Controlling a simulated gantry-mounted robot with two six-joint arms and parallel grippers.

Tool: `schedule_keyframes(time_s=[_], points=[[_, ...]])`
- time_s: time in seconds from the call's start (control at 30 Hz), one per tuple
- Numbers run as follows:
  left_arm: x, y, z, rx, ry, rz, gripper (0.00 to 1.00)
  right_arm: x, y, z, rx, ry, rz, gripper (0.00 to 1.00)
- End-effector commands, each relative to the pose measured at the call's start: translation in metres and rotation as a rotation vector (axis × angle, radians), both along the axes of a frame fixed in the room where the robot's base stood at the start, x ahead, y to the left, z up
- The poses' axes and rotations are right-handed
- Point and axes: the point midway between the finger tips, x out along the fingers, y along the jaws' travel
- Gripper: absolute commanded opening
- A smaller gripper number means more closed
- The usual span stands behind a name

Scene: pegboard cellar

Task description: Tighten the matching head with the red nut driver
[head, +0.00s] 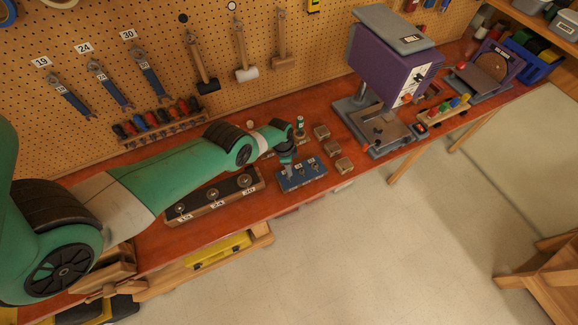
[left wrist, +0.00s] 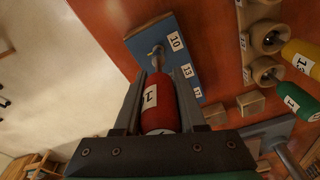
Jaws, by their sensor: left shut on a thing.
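My left gripper (head: 287,168) reaches down over a blue block (head: 315,179) on the red bench. In the left wrist view, the gripper (left wrist: 160,76) is shut on the red nut driver (left wrist: 158,112), with its fingers along both sides of the handle. The handle's white label is only partly readable. The driver's metal shaft points at the blue block (left wrist: 168,31), close to the label 10; I cannot tell if it touches a head. Labels 13 and a smaller third one follow along the block. The heads are mostly hidden or too small to tell. My right gripper is not in view.
Yellow (left wrist: 300,58) and green (left wrist: 295,101) drivers are beside the block, near several small wooden blocks (head: 332,148). A purple machine (head: 385,68) stands to the right. Tools hang on the pegboard behind.

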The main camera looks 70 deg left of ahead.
Motion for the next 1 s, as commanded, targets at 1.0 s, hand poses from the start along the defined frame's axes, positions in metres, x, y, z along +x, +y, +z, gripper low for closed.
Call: schedule_keyframes(time_s=[1.0], points=[[0.001,0.000,0.050,0.001,-0.001,0.000,0.25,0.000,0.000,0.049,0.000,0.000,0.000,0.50]])
